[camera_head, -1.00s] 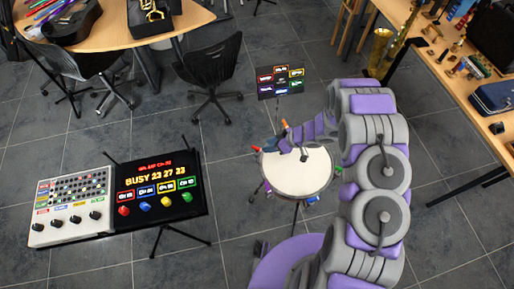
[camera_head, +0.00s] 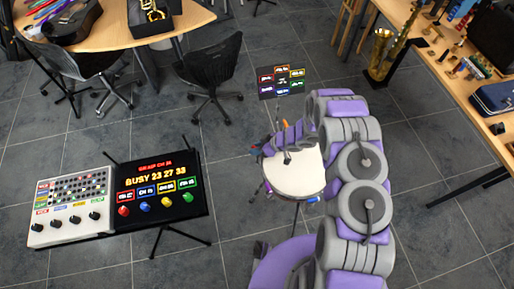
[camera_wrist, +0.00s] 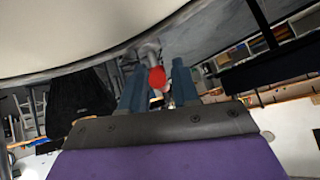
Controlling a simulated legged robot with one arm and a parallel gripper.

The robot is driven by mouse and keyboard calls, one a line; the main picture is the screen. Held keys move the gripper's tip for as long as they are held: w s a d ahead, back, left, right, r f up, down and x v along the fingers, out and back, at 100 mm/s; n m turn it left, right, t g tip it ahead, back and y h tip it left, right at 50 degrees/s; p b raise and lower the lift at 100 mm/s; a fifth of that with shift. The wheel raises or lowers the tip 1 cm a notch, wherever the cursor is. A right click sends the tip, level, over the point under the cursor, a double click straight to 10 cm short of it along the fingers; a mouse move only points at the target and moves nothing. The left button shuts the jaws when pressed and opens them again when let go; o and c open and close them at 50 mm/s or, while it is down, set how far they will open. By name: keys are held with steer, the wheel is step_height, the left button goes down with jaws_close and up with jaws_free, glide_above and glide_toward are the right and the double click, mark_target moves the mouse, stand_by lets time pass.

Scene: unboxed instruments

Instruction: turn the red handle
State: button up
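The red handle (camera_wrist: 156,77) shows in the wrist view as a short red tip on a grey stem, below the rim of a round white-topped drum (camera_head: 297,178). My gripper (camera_wrist: 156,88) has two blue fingers standing apart, with the red handle between them in the picture. I cannot tell whether it is fully between the fingers or just beyond them, and I see no contact. In the head view my gripper (camera_head: 264,147) is at the drum's far left rim, where it and my arm largely hide the red handle.
A black panel (camera_head: 190,208) with coloured knobs, one of them red, stands left beside a white mixer (camera_head: 70,205). A small dark sign (camera_head: 281,82) stands behind the drum. A chair (camera_head: 212,75) is behind to the left, and a wooden table (camera_head: 440,55) is at right.

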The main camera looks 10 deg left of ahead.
jaws_close()
steer(key=shift+m+t, duration=0.4)
steer(key=shift+m, duration=0.1)
stand_by(0.4)
steer(key=shift+r+t, duration=0.1)
steer(key=shift+t, duration=0.2)
steer(key=m+t+b, duration=0.1)
steer(key=m, duration=0.1)
steer(key=shift+s+m+t+h, duration=0.1)
steer(key=shift+m+t+h, duration=0.2)
steer(key=shift+m, duration=0.1)
steer(key=m+t+h+b, duration=0.1)
steer(key=m+t+h, duration=0.1)
steer(key=m+t, duration=0.1)
steer(key=shift+m+b, duration=0.3)
steer(key=shift+m, duration=0.5)
steer(key=m+t+h, duration=0.2)
steer(key=m+h, duration=0.1)
steer(key=m, duration=0.1)
steer(key=shift+a+b, duration=0.1)
steer(key=shift+b, duration=0.2)
steer(key=shift+m+t+h, duration=0.4)
steer(key=shift+m+h, duration=0.8)
steer(key=shift+m, duration=0.4)
